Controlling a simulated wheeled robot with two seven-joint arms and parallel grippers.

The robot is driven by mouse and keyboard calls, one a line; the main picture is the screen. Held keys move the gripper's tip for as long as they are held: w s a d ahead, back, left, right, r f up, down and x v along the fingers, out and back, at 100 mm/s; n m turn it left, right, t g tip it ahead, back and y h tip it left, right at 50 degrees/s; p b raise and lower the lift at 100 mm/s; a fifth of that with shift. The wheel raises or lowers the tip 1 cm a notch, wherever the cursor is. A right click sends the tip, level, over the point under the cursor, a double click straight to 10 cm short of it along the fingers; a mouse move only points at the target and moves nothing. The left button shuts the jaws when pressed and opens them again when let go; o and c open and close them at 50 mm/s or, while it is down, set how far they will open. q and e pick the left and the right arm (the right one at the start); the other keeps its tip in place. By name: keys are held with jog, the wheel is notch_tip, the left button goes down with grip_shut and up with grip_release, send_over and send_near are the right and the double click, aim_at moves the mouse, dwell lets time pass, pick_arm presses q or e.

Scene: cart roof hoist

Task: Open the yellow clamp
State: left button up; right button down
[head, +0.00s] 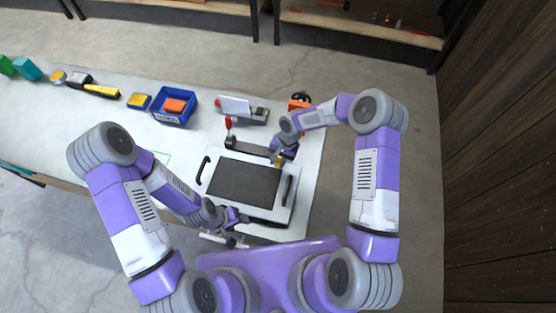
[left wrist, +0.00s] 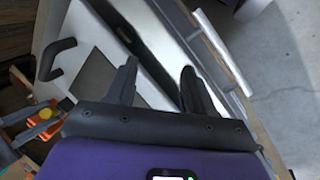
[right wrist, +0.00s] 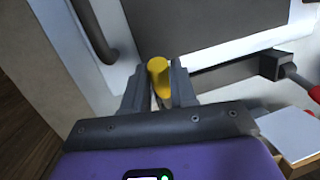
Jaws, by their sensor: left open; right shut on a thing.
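The yellow clamp (head: 279,159) stands at the back right corner of a white panel with a dark middle (head: 243,182). In the right wrist view its rounded yellow handle (right wrist: 158,70) sits between my fingertips. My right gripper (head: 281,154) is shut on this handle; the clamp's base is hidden. My left gripper (head: 236,240) is open and empty at the panel's front edge. In the left wrist view its fingers (left wrist: 157,85) are apart over the front edge, with nothing between them. Black handles stand on the panel's left (head: 203,169) and right (head: 287,191) sides.
A red-handled clamp (head: 229,124) stands behind the panel, by a dark bar. Behind it are a grey device with a white plate (head: 236,105) and an orange item (head: 299,103). A blue bin (head: 174,106) holds an orange block.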

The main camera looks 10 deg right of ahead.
pick_arm(q)
jog(key=shift+f+b, duration=0.5)
jog(key=shift+b, duration=0.1)
pick_arm(e)
jog(key=shift+w+d+r+g+y, duration=0.2)
jog(key=shift+w+r+g+y, duration=0.35)
jog(key=shift+w+g, duration=0.3)
pick_arm(q)
jog(key=shift+f+b, duration=1.35)
jog(key=shift+f, duration=0.05)
pick_arm(e)
jog(key=shift+w+d+r+g+y, duration=0.25)
jog(key=shift+w+r+g, duration=0.15)
jog(key=shift+g, duration=0.25)
jog(key=shift+w+d+r+g+y, duration=0.15)
jog(key=shift+w+r+g+y, duration=0.1)
jog(key=shift+r+g, duration=0.3)
jog(key=shift+f, duration=0.1)
jog(key=c, duration=0.9)
grip_release()
pick_arm(q)
jog(key=shift+f, duration=0.25)
pick_arm(e)
jog(key=shift+v, duration=3.8)
jog(key=shift+c, duration=0.2)
